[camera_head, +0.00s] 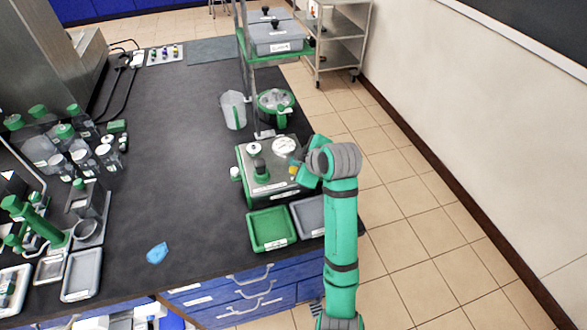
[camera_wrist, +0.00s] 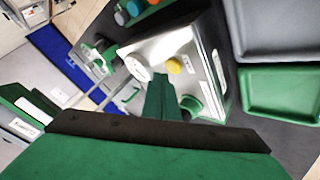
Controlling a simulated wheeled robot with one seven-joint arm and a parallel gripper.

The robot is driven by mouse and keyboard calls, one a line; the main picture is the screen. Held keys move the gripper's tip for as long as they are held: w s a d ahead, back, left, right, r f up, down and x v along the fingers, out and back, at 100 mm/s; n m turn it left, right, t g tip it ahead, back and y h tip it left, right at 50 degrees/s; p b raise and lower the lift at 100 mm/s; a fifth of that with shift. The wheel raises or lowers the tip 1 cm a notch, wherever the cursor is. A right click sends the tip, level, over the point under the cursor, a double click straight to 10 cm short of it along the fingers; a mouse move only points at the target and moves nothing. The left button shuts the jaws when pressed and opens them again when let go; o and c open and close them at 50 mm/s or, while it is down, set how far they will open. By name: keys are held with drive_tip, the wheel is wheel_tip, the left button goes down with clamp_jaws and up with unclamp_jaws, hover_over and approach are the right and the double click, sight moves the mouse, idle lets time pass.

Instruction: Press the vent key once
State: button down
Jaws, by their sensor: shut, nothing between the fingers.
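The control unit (camera_head: 268,170), with a silver top and green sides, stands near the right edge of the bench; it also shows in the wrist view (camera_wrist: 205,50). A round yellow key (camera_wrist: 174,66) is on its top, beside a white dial (camera_wrist: 136,63). The yellow key also shows in the head view (camera_head: 293,169). I cannot read which key is the vent key. My gripper (camera_head: 302,177) is over the right side of the unit. Its closed, empty fingers (camera_wrist: 161,82) point toward the top near the yellow key. I cannot tell whether they touch anything.
A green tray (camera_head: 270,229) and a grey tray (camera_head: 308,217) lie in front of the unit. A green-lidded vessel (camera_head: 275,105) and a clear jug (camera_head: 233,110) stand behind it. Several bottles crowd the bench's left side. The bench middle is mostly clear.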

drive_tip(key=shift+f, duration=0.15)
drive_tip(key=shift+f, duration=0.3)
drive_tip(key=shift+f, duration=0.4)
idle(0.7)
drive_tip(key=shift+r, duration=0.15)
idle(0.3)
drive_tip(key=shift+r, duration=0.7)
drive_tip(key=shift+d+r, duration=0.1)
drive_tip(key=shift+r, duration=2.4)
